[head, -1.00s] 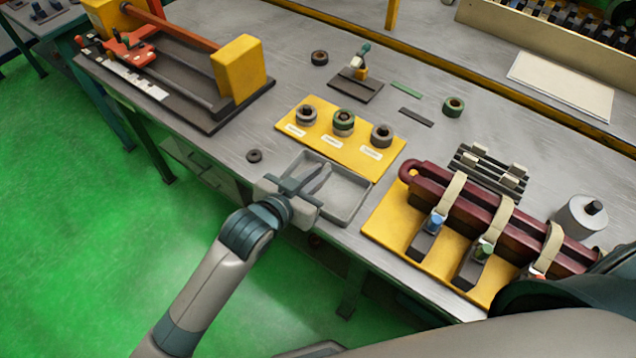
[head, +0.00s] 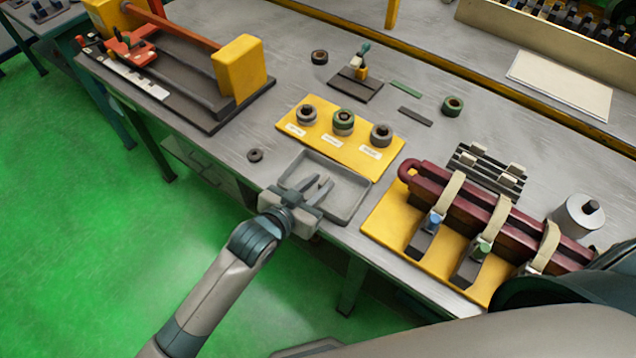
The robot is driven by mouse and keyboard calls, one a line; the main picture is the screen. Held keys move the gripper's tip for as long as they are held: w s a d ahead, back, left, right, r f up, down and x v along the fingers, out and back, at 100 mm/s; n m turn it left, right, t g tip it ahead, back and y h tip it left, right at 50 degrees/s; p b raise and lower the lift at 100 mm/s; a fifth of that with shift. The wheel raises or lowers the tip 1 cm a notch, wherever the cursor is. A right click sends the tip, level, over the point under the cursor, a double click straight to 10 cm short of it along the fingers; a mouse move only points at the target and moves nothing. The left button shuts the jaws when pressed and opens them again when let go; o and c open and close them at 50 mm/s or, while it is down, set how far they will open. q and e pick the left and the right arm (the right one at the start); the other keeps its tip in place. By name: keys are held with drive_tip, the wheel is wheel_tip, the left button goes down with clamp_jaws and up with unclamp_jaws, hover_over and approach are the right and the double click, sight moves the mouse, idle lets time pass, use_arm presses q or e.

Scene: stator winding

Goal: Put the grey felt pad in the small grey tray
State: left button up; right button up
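The small grey tray (head: 356,208) sits at the front edge of the bench, and its visible floor is bare. My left gripper (head: 321,181) is over the tray's left part, its two fingers apart with a gap between them and nothing visible held. The gripper hides some of the tray floor and its near left corner. A flat dark grey strip (head: 415,117) lies on the bench behind the yellow board; I cannot tell whether it is the felt pad. My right gripper is not in view.
A yellow board (head: 345,155) with several rings stands just behind the tray. A yellow base (head: 385,222) with dark red bars is to its right. A small dark ring (head: 255,155) lies left of the tray. A green strip (head: 406,88) lies near the grey one.

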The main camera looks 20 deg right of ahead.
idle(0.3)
use_arm(q)
drive_tip(key=shift+r, duration=0.2)
drive_tip(key=shift+s+a+r, duration=0.1)
drive_tip(key=shift+s+a, duration=0.2)
drive_tip(key=shift+a, duration=0.05)
drive_tip(key=b+v, duration=0.2)
drive_tip(key=v, duration=0.9)
